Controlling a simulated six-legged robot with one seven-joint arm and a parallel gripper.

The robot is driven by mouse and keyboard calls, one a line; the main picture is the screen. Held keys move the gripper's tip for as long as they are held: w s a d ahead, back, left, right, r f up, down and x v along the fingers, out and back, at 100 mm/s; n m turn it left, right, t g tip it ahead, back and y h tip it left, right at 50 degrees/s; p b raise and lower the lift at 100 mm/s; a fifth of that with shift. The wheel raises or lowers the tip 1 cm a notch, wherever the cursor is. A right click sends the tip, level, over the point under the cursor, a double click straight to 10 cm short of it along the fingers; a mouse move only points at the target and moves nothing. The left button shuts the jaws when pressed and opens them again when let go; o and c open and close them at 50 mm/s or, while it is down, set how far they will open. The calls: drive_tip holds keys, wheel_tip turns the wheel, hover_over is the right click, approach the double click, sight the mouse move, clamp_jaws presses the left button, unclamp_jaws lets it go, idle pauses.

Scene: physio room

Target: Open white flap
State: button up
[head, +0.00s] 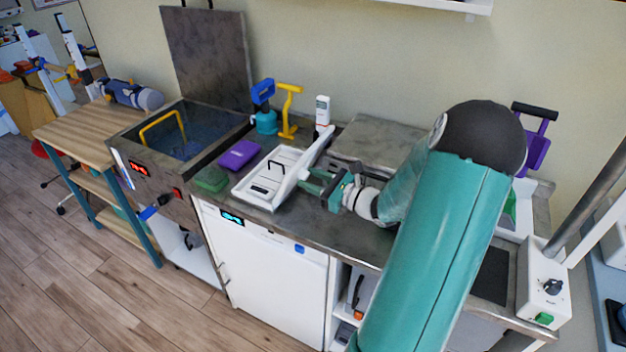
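A white shallow box (258,195) with a small black handle and a dark label sits on the grey counter. Its white flap (303,164) stands up steeply along the box's right side, seen nearly edge-on, so the box's inside shows. My gripper (312,181), with green and dark parts, is just right of the flap, its fingers pointing left at it. At this size I cannot tell whether the fingers touch the flap or how far apart they are. My teal arm covers part of the counter to the right.
Left of the box lie a purple block (239,154) and a green block (211,179). Behind stand a blue tool (265,112), a yellow tool (289,112) and a white handheld device (322,113). A water basin (180,137) with a raised metal lid (208,58) is further left.

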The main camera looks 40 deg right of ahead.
sight(302, 167)
clamp_jaws()
drive_tip(key=shift+w+a+r+g+h, duration=0.25)
drive_tip(key=shift+w+r+g, duration=0.35)
drive_tip(key=shift+g, duration=0.15)
drive_tip(key=shift+w+a+r+g+h, duration=0.15)
drive_tip(key=shift+w+a+r+g, duration=0.1)
drive_tip(key=shift+w+r+g, duration=0.4)
drive_tip(key=shift+w+a+r+g, duration=0.2)
drive_tip(key=shift+w+g, duration=0.35)
drive_tip(key=shift+g, duration=0.25)
drive_tip(key=shift+o, duration=2.1)
unclamp_jaws()
drive_tip(key=shift+d, duration=0.1)
drive_tip(key=v, duration=1.3)
drive_tip(key=shift+s+r, duration=0.3)
drive_tip(key=shift+s, duration=0.1)
